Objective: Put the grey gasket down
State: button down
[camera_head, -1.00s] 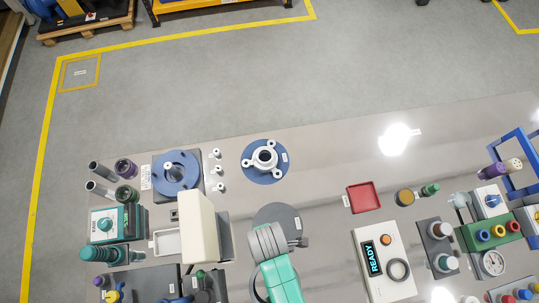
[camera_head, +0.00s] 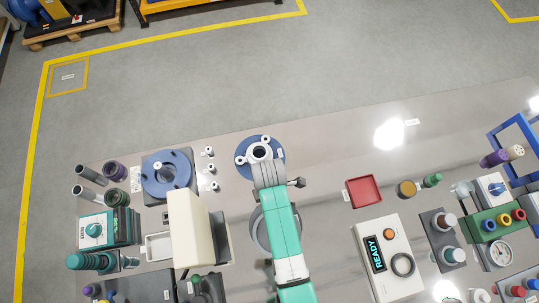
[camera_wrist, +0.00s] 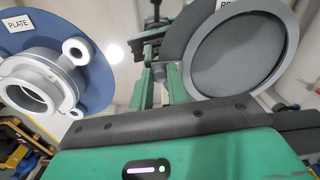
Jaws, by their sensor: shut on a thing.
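The grey gasket (camera_wrist: 293,35) is a wide, thin ring at the right of the wrist view. It appears over a darker grey round disc (camera_wrist: 172,42) with a partly hidden label, offset from it. In the head view the gasket (camera_head: 253,232) shows beside my arm, over the same spot. My gripper (camera_wrist: 158,72) is shut, with the gasket's near edge beside its fingers. The grip itself is partly hidden, and I cannot tell whether the gasket touches the disc. My arm hides the fingers in the head view.
A blue plate (camera_head: 250,143) holding a white flange (camera_head: 260,152) is just beyond my arm. A cream block-like device (camera_head: 188,230) stands close on the left. A red tray (camera_head: 364,191) and a READY box (camera_head: 383,258) are on the right. Bare table lies between arm and tray.

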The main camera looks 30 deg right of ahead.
jog(key=shift+w, duration=0.1)
jog(key=shift+f, duration=0.1)
jog(key=c, duration=1.4)
grip_release()
jog(key=shift+o, duration=0.2)
notch_tip(320, 180, up, 12)
jog(key=p, duration=0.3)
jog(key=shift+w, duration=0.1)
